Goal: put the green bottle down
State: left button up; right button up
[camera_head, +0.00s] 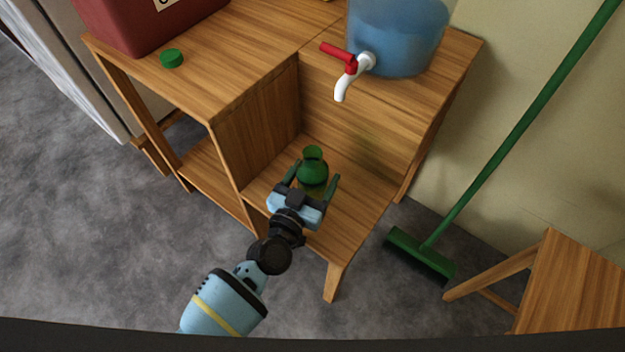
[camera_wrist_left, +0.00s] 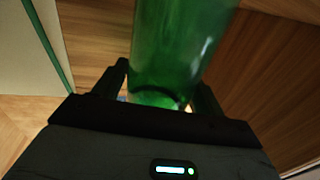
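The green bottle (camera_head: 313,172) is in the lower open bay of the wooden stand, below the water dispenser, and looks upright. Its base seems to be at the bay's shelf (camera_head: 352,215), but contact is hard to see. My left gripper (camera_head: 312,178) reaches in from the front with one finger on each side of the bottle. The fingers are spread, with a narrow gap visible beside the glass. In the left wrist view the bottle (camera_wrist_left: 178,45) stands between the two dark fingers. My right gripper is in neither view.
A blue water dispenser (camera_head: 400,35) with a red-handled tap (camera_head: 345,60) stands on the stand above the bay. A green cap (camera_head: 171,58) and a red box (camera_head: 145,20) are on the left top. A green broom (camera_head: 425,252) leans at right, near a wooden stool (camera_head: 575,285).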

aim_at(302, 181)
pick_arm(q)
jog(key=c, duration=0.8)
jog(key=shift+o, duration=0.2)
jog(key=shift+r+p, duration=0.55)
jog(key=shift+r, duration=0.3)
jog(key=shift+s+a+r+p, duration=0.15)
jog(key=shift+a+r+p, duration=0.1)
jog(key=shift+r+p, duration=0.25)
jog(key=shift+s+a+r+p, duration=0.15)
jog(key=shift+a+r+p, duration=0.1)
jog(key=shift+r+p, duration=0.25)
jog(key=s+a+r, duration=0.1)
jog(key=s+a, duration=0.7)
jog(key=a, duration=0.4)
jog(key=shift+s+r+p, duration=0.2)
jog(key=shift+s+p, duration=0.2)
